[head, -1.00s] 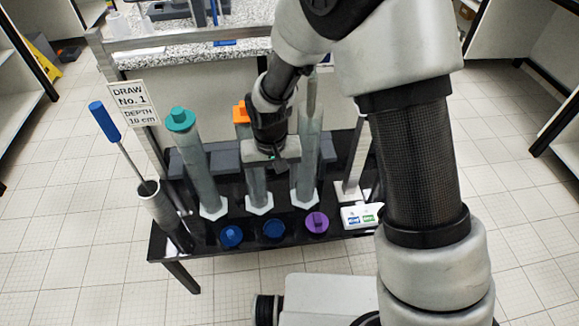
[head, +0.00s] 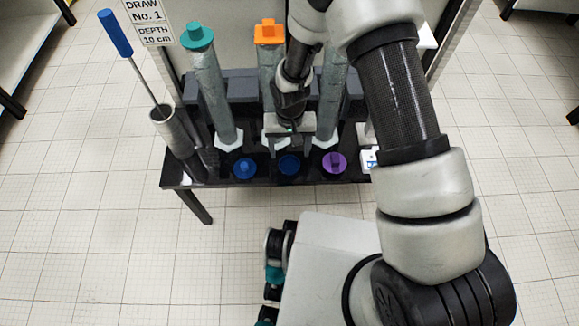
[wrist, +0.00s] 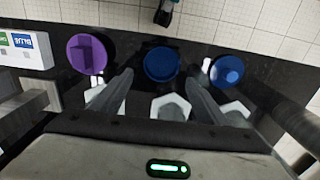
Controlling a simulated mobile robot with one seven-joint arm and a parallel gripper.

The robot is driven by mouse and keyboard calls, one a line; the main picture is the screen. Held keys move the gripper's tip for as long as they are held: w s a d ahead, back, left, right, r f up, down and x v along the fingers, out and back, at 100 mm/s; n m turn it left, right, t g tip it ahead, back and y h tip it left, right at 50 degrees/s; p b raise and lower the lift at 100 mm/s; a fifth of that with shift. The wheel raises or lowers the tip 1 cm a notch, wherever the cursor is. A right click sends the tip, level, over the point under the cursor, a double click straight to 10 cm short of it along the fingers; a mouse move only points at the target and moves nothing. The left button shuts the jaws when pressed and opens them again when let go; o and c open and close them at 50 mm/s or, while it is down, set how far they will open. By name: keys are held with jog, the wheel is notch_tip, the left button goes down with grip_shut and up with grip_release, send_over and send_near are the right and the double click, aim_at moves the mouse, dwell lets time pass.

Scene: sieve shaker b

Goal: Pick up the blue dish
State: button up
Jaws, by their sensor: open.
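The blue dish (head: 289,166) is a shallow dark-blue round on the black table's front edge, between a blue lid with a knob (head: 244,168) and a purple lid with a raised grip (head: 334,162). In the wrist view the dish (wrist: 161,64) is in the upper middle, with the purple lid (wrist: 87,54) on its left and the knobbed blue lid (wrist: 227,70) on its right. My gripper (head: 290,142) is open and empty, just behind the dish in the head view. In the wrist view its two fingers (wrist: 158,80) point toward the dish, apart from it.
Behind the dish, tall grey tubes with a teal cap (head: 198,37) and an orange cap (head: 270,32) stand close to my arm. A grey holder (head: 172,130) with a blue-handled rod is at the left.

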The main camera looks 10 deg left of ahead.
aim_at(289, 166)
jog(key=f, duration=0.1)
jog(key=f+b, duration=0.1)
jog(key=f, duration=0.3)
jog(key=shift+s, duration=0.3)
jog(key=c, duration=1.1)
